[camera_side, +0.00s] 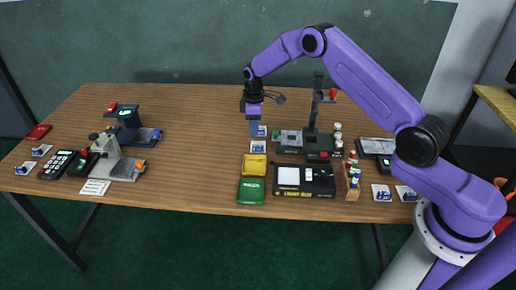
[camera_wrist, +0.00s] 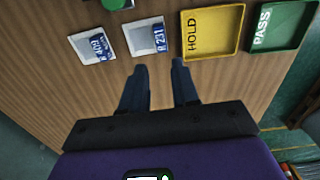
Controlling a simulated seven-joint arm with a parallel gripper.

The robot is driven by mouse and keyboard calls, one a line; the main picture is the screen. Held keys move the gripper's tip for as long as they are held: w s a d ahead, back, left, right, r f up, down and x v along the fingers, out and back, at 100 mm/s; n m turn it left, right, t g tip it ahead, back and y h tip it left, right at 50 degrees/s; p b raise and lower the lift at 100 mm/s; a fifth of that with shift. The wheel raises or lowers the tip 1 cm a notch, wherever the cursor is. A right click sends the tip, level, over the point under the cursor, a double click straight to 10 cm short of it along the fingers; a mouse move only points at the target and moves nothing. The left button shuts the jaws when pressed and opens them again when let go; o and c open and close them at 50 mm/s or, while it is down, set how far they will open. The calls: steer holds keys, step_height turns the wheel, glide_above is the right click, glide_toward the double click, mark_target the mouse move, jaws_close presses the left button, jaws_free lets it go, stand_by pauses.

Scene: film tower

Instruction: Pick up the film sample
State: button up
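Two film samples with blue labels sit in small white square holders on the table. One sample, seemingly marked R 231, (camera_wrist: 158,42) is beside the yellow HOLD tray; it also shows in the side view (camera_side: 258,147). The other sample (camera_wrist: 97,44) lies left of it in the wrist view, and farther back in the side view (camera_side: 263,131). My gripper (camera_wrist: 158,65) is open and empty, its blue fingers apart. In the wrist view the R 231 sample appears just beyond the fingertips. In the side view my gripper (camera_side: 254,130) points down over the samples; its exact height is unclear.
The yellow HOLD tray (camera_side: 254,159) and green PASS tray (camera_side: 251,190) look empty. A dark stand with a post (camera_side: 314,115) is right of my gripper. A black instrument (camera_side: 304,180) and a wooden vial rack (camera_side: 352,183) stand nearer.

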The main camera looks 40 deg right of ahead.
mark_target(257, 146)
step_height(257, 146, down, 2)
steer(key=shift+f, duration=0.15)
steer(key=f, duration=0.2)
steer(key=s+f, duration=0.1)
steer(key=f, duration=0.1)
steer(key=shift+d, duration=0.2)
steer(key=shift+w+f, duration=0.1)
steer(key=shift+f, duration=0.45)
jaws_close()
